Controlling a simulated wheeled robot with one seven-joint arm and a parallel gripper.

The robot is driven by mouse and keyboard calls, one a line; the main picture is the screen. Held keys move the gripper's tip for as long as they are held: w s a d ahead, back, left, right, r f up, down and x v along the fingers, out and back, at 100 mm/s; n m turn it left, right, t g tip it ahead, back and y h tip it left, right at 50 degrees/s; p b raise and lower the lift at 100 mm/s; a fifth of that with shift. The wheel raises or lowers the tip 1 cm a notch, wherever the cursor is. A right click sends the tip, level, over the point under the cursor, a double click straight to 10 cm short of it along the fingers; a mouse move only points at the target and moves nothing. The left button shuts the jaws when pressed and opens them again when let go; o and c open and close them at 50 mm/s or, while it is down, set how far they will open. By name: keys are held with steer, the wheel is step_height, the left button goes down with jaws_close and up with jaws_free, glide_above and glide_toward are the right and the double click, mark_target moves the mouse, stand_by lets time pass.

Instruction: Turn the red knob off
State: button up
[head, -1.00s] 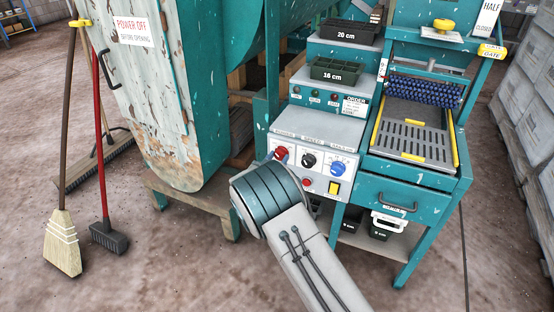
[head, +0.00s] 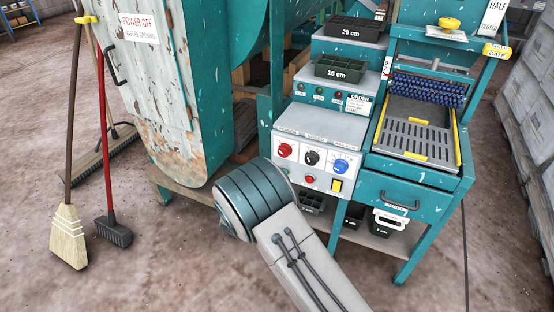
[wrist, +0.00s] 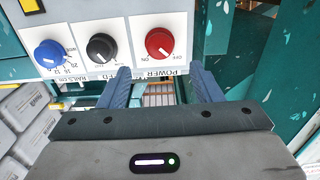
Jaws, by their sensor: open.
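The red knob (head: 285,150) sits at the left end of the white control panel (head: 318,187), under the word POWER. In the wrist view, which shows the panel upside down, the red knob (wrist: 159,43) has ON and OFF printed beside it. In the head view my arm hides the gripper.
A black knob (head: 312,157) and a blue knob (head: 341,166) are beside the red one. Below them are a red button (head: 309,179) and a yellow switch (head: 336,185). A drawer with a handle (head: 400,201) is to the right. Brooms lean at the left.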

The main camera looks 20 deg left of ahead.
steer(key=s, duration=0.5)
steer(key=shift+s+a+p, duration=0.2)
steer(key=shift+s+p, duration=0.1)
steer(key=shift+s, duration=0.05)
steer(key=w+d+r+g+y+p, duration=0.1)
steer(key=w+d+r+g+p, duration=0.2)
steer(key=r, duration=0.4)
steer(key=w+d+r+g+y+p, duration=0.1)
steer(key=w+d+r+y+p, duration=0.2)
steer(key=r, duration=0.4)
steer(key=w+d+r+g+p, duration=0.1)
steer(key=d+r+g+p, duration=0.15)
steer(key=d+r, duration=0.35)
steer(key=s+d+r+n+g+p, duration=0.1)
steer(key=s+d+r+p, duration=0.2)
steer(key=d+r, duration=0.2)
steer(key=s+d+r+g+p, duration=0.2)
steer(key=d+r+p, duration=0.1)
steer(key=d+r, duration=0.15)
steer(key=s+d+r+g+h+p, duration=0.1)
steer(key=s+d+r+p, duration=0.3)
steer(key=s+d, duration=0.6)
steer(key=s+d+r+g+h+p, duration=0.1)
steer(key=s+d+r+g+p, duration=0.3)
steer(key=s+d, duration=0.6)
steer(key=s+r, duration=0.2)
steer(key=s, duration=0.2)
steer(key=shift+g+h, duration=0.35)
steer(key=shift+h, duration=0.05)
